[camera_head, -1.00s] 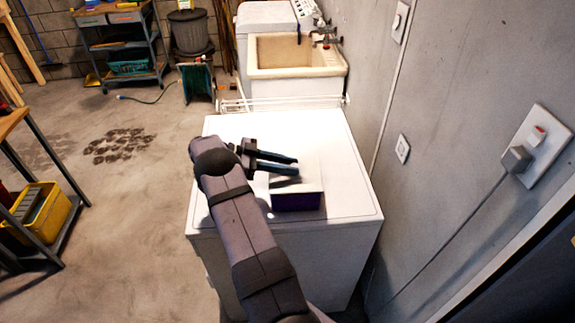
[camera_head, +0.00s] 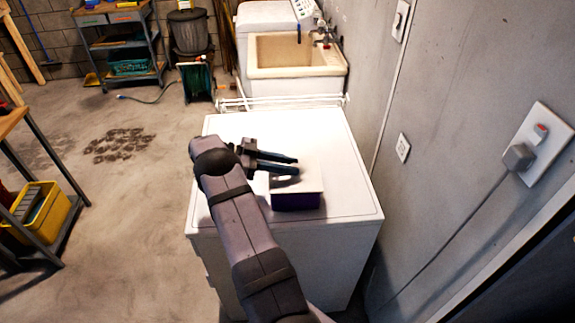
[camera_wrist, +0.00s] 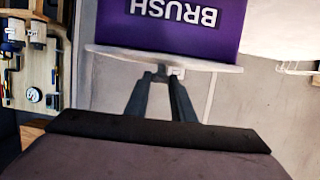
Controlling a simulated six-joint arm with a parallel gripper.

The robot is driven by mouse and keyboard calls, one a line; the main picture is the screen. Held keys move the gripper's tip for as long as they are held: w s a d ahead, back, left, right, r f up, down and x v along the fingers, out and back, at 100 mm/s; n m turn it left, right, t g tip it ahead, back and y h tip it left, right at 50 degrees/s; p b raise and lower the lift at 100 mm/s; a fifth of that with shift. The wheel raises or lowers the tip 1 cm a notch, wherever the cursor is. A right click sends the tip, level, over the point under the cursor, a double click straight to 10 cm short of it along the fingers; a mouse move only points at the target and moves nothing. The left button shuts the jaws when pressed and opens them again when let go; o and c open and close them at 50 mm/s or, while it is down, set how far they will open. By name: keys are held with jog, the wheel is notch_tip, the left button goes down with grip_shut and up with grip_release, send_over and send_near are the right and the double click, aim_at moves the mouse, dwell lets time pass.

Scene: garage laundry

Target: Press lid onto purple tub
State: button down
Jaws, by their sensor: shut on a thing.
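The purple tub (camera_head: 296,202) stands on the white machine top near its front edge. A pale lid (camera_head: 312,184) lies over it, and the tub's purple front shows below. In the wrist view the tub (camera_wrist: 170,22) carries upside-down "BRUSH" lettering, and the lid (camera_wrist: 115,54) shows edge-on as a pale band against it, slightly wider than it. My gripper (camera_head: 297,166) is over the lid, fingers pointing right; its fingertips (camera_wrist: 160,73) meet at the lid's middle in the wrist view, shut on it. The fingers hide the exact hold, and I cannot tell whether the lid is fully seated.
The white machine top (camera_head: 345,190) is clear around the tub. A grey wall (camera_head: 455,120) with sockets and a plug rises at right. A utility sink (camera_head: 293,72) and white rack (camera_head: 285,102) stand behind. A yellow crate (camera_head: 45,222) is at left.

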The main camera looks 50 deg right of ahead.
jog(key=c, duration=0.9)
grip_release()
jog(key=shift+c, duration=0.2)
jog(key=shift+r, duration=0.15)
jog(key=shift+r+p, duration=2.1)
jog(key=shift+r, duration=1.3)
grip_shut()
